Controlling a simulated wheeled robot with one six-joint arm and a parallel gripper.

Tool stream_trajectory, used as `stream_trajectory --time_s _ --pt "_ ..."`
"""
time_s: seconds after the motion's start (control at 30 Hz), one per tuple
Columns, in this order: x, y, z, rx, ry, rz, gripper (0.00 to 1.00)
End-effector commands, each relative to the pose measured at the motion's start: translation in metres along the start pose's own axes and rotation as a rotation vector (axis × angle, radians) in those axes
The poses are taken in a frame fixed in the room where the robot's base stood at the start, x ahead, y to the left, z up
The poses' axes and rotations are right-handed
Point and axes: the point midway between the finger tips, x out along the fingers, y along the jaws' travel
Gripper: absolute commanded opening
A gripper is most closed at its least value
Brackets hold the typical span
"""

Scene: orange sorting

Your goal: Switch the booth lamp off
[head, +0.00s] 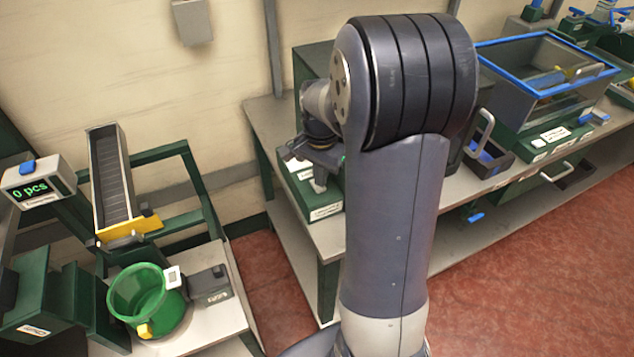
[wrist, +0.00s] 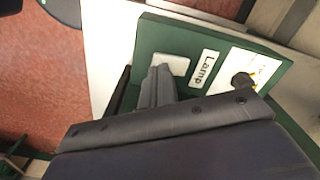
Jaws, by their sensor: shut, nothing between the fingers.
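In the wrist view a dark green panel carries a white label (wrist: 204,68) reading "Lamp". A pale switch plate (wrist: 173,63) sits beside that label. My gripper (wrist: 159,72) is shut and empty, its fingertips over or right at the near edge of the switch plate. I cannot tell whether they touch it. The fingers hide part of the plate, so its on or off position does not show. In the head view my gripper (head: 319,180) is at a green box (head: 331,193) on the bench, largely hidden by my arm. The lamp itself is not clearly visible.
A dark knob (wrist: 243,80) on a white plate lies right of the label. In the head view a blue-rimmed bin (head: 545,75) stands on the right bench. A green bucket (head: 143,292), a chute (head: 112,185) and a counter display (head: 38,187) are at left. Red floor lies between.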

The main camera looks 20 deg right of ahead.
Motion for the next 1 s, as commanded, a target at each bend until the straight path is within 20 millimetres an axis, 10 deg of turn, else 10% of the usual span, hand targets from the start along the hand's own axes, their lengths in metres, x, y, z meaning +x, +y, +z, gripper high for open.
stream_trajectory --time_s 1.0 --pt "0.016 0.0 0.0 0.0 0.0 0.0 0.0"
